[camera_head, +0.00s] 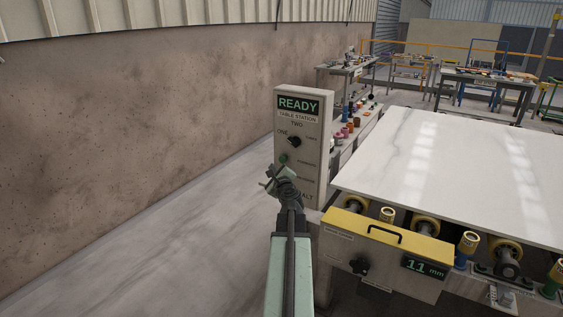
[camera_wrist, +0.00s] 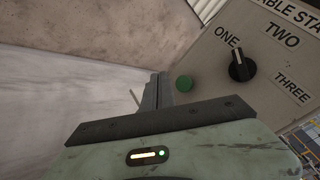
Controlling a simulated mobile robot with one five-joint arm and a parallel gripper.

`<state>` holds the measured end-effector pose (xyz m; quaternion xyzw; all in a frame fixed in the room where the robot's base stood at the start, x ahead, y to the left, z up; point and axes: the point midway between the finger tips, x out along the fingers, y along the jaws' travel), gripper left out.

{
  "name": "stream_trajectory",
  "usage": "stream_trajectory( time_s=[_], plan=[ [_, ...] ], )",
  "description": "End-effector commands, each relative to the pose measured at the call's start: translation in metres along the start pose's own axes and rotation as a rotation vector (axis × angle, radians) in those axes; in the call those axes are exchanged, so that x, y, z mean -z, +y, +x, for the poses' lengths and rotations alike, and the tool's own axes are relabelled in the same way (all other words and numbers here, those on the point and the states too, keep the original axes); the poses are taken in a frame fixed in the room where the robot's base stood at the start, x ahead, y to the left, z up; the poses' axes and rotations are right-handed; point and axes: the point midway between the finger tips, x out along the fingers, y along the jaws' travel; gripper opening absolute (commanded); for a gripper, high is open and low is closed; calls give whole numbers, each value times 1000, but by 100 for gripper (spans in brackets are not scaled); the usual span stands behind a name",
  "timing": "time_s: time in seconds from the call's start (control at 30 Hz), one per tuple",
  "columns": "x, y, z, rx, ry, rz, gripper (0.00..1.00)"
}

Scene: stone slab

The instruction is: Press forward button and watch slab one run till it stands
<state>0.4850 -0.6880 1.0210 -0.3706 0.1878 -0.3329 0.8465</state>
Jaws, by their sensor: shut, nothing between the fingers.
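The control box (camera_head: 312,180) stands upright left of the slab table, with a screen reading READY, TABLE STATION. Its black selector knob (camera_head: 295,141) has labels ONE, TWO and THREE; in the wrist view the knob (camera_wrist: 242,67) points up-left, toward ONE. A green button (camera_head: 283,158) sits below the knob; it also shows in the wrist view (camera_wrist: 184,83), just right of my fingers. My gripper (camera_head: 272,181) is shut and empty, in front of the box's lower left. I cannot tell whether it touches the box. A pale slab (camera_head: 425,165) lies flat on the table at right.
A yellow-topped unit (camera_head: 385,250) with a black knob and an 11 mm display stands at the table's near end, beside yellow rollers. A stained wall (camera_head: 130,130) runs along the left. Workbenches (camera_head: 485,82) stand behind. The floor at left is clear.

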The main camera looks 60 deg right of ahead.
Motion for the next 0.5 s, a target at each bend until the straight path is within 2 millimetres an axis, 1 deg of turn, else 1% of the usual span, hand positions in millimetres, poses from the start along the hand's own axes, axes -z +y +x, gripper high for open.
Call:
stream_trajectory(
  time_s=[0.03,0.2,0.3,0.5],
  plan=[
    [5,-5,8,1,1,0,0],
    [15,-15,22,0,0,1,0],
    [18,-18,25,0,0,1,0],
    [18,-18,25,0,0,0,0]
  ],
)
